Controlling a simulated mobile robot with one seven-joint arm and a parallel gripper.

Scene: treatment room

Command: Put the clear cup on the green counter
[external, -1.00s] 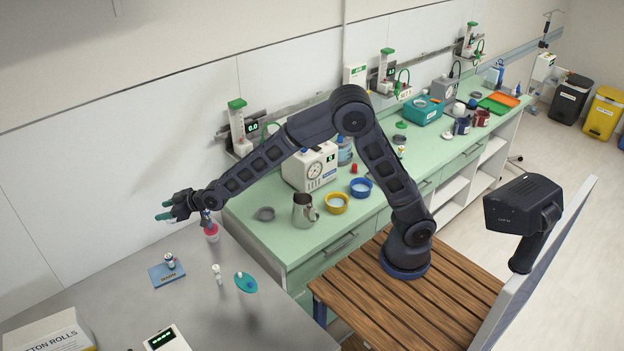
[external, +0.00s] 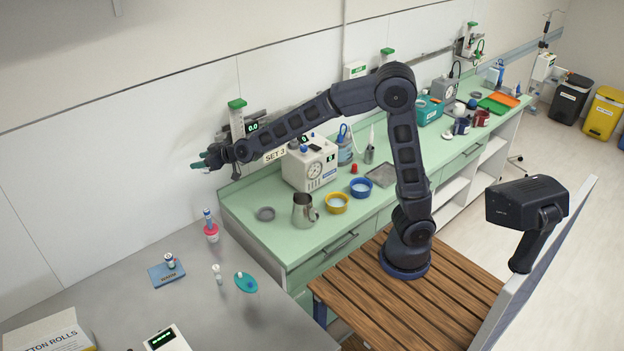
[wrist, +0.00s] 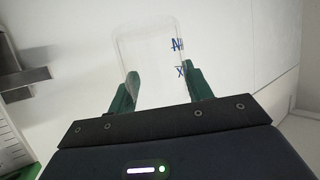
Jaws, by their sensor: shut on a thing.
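In the wrist view my gripper (wrist: 162,90) has its green fingers on either side of a clear cup (wrist: 150,62) with blue writing on its right side. The gripper is shut on the cup, and a white wall is behind it. In the external view my gripper (external: 203,161) is raised at the left, above the grey worktop and near the wall; the cup is too faint to make out there. The green counter (external: 285,232) runs along the wall to the right of the gripper.
On the green counter stand a metal jug (external: 303,211), a yellow bowl (external: 337,203), a blue bowl (external: 361,188) and a white gauge box (external: 310,166). A pink-based holder (external: 211,231) stands on the grey worktop (external: 190,300).

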